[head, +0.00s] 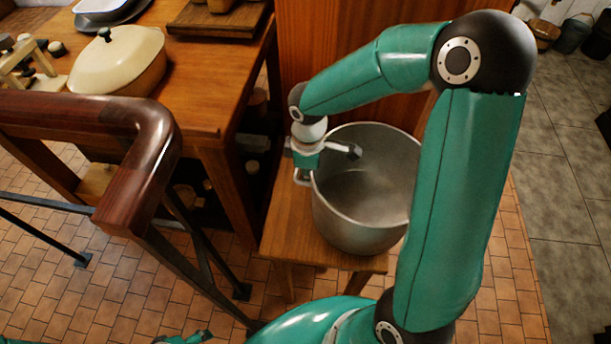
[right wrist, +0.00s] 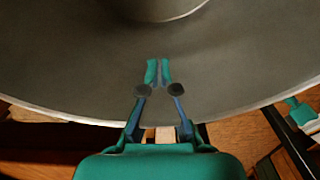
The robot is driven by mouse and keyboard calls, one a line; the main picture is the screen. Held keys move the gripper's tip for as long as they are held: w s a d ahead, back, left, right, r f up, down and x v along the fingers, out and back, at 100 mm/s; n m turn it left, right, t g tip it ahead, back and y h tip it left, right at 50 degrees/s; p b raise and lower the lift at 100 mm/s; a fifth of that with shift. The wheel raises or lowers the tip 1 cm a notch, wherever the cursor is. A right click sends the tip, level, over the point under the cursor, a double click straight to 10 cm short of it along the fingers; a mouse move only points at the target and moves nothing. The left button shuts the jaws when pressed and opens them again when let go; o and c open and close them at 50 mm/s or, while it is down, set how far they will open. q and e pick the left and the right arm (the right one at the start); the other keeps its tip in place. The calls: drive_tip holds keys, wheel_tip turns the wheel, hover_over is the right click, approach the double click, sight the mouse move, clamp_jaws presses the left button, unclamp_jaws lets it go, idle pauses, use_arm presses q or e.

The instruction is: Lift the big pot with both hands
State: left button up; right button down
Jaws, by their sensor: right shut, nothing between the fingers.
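The big pot (head: 350,228) is a wide grey metal pot, open at the top and empty. It stands upright on a small wooden bench (head: 283,225). One side handle (head: 301,178) shows at its left; the right side is hidden behind my right arm. My right gripper (head: 352,152) is shut and empty, reaching over the pot's left rim above its inside. In the right wrist view its fingertips (right wrist: 158,72) are together in front of the pot's grey wall (right wrist: 60,65). A small teal part at the bottom edge looks like my left gripper (head: 190,338), mostly cut off.
A wooden table (head: 190,85) at the upper left bears a cream lidded pot (head: 118,62). A dark wooden handrail (head: 140,150) with metal bars stands at the left. A wooden panel rises behind the pot. Tiled floor (head: 110,300) lies around the bench.

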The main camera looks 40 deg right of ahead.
drive_tip(key=shift+r, duration=0.15)
wheel_tip(320, 180, up, 10)
drive_tip(key=p, duration=0.7)
drive_tip(key=shift+p, duration=0.4)
drive_tip(key=shift+f, duration=0.25)
